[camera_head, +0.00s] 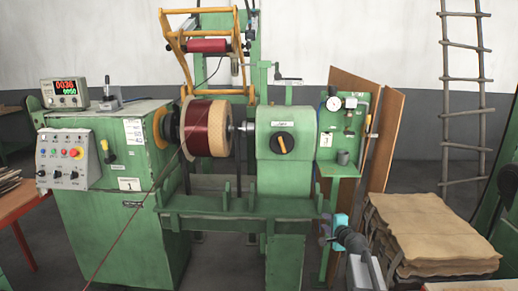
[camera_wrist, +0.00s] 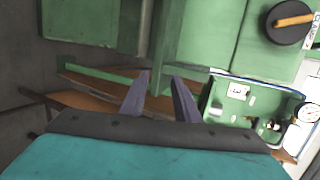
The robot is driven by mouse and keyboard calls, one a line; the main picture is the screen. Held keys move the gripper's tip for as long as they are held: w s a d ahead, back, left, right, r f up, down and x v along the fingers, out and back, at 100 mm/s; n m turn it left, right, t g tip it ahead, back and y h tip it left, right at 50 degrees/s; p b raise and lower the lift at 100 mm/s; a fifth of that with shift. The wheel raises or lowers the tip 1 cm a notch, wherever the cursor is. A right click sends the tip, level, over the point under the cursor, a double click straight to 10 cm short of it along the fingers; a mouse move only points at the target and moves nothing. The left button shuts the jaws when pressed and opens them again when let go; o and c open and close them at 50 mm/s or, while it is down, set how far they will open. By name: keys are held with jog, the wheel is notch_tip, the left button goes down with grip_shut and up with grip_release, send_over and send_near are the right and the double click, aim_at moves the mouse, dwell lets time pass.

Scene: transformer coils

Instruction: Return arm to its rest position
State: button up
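My gripper (camera_head: 327,230) is at the lower right of the green winding machine in the head view, in front of the small green shelf. Its teal body and part of my arm show there. In the wrist view my gripper (camera_wrist: 161,76) shows two grey fingers standing apart with nothing between them. The winding machine (camera_head: 285,165) carries a spool of dark red wire (camera_head: 208,128) between its headstock and tailstock. A thin wire runs from the spool to the lower left. My gripper is clear of the spool.
A green gauge panel (camera_head: 343,128) stands right of the machine and also shows in the wrist view (camera_wrist: 238,110). A stack of brown sheets (camera_head: 430,230) is at the lower right, a ladder (camera_head: 465,95) behind it. A red-brown table (camera_head: 18,205) is at the left.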

jog(key=s+a+f+n+g, duration=0.1)
jog(key=s+a+f, duration=0.2)
jog(key=f, duration=0.4)
jog(key=s+a+f+n+g+y, duration=0.1)
jog(key=s+a+f+g, duration=0.15)
jog(key=f, duration=0.35)
jog(key=s+a+f+n+g, duration=0.1)
jog(key=s+a+f, duration=0.3)
jog(key=f, duration=0.3)
jog(key=s+a+f+n+g+p, duration=0.1)
jog(key=s+a+f+n+g, duration=0.15)
jog(key=s+f, duration=0.55)
jog(key=s+a+f+n+g, duration=0.1)
jog(key=s+a+f+g, duration=0.1)
jog(key=s+a+f, duration=0.4)
jog(key=s+d+f+n+g, duration=0.1)
jog(key=s+f+n+g, duration=0.2)
jog(key=s, duration=0.7)
jog(key=s+d+f+n+g+h, duration=0.15)
jog(key=s+f, duration=0.25)
jog(key=s, duration=0.6)
jog(key=s+d+f+n+g, duration=0.1)
jog(key=s+f+n+g, duration=0.25)
jog(key=s, duration=0.75)
jog(key=s+d+r+n+g+h, duration=0.1)
jog(key=s+d+n+g, duration=0.1)
jog(key=s+d, duration=0.2)
jog(key=shift+s+r, duration=0.3)
jog(key=shift+s, duration=0.25)
